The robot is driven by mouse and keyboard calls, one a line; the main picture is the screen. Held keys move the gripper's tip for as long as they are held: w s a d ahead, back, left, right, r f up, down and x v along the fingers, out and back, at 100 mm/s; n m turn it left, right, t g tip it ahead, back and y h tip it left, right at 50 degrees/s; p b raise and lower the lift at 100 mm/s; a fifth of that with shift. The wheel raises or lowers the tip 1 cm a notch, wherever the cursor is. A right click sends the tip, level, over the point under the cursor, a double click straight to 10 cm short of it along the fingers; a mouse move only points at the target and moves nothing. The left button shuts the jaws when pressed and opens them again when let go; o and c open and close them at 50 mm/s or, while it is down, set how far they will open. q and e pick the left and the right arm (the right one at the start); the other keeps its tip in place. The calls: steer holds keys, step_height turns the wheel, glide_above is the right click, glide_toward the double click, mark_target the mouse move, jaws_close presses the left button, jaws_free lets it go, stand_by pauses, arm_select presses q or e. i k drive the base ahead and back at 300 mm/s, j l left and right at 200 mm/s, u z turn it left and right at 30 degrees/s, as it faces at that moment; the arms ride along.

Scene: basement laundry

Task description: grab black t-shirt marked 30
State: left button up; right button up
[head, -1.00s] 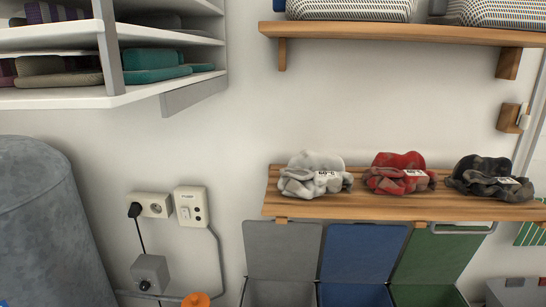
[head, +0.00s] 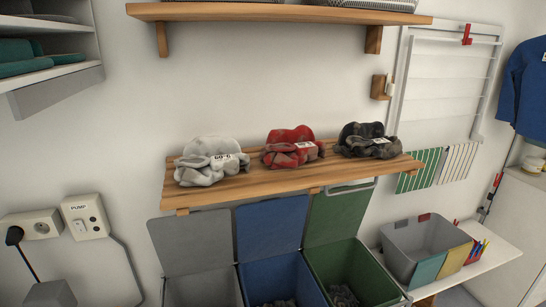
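The black t-shirt (head: 366,141) is a crumpled dark bundle at the right end of the wooden shelf (head: 292,184). A small pale label shows on its front, but its number is too small to read. A crumpled red garment (head: 291,147) lies to its left with a white label. A crumpled white-grey garment (head: 211,161) lies farther left, its label seeming to read 60. The three bundles sit apart in a row. Neither of my grippers is in the head view.
Below the shelf stand open bins: grey (head: 201,291), blue (head: 280,277) and green (head: 350,271), lids raised against the wall. A grey basket (head: 422,245) stands on a white surface at right. An upper shelf (head: 277,14) overhangs the garments. A drying rack (head: 452,85) hangs at right.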

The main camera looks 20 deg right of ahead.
mark_target(364, 139)
steer(key=k+l+z, duration=0.1)
steer(key=k+z, duration=0.15)
steer(key=z, duration=0.15)
steer(key=k+l+z, duration=0.2)
steer(key=z, duration=0.2)
steer(key=k+l+z, duration=0.15)
steer(key=z, duration=0.25)
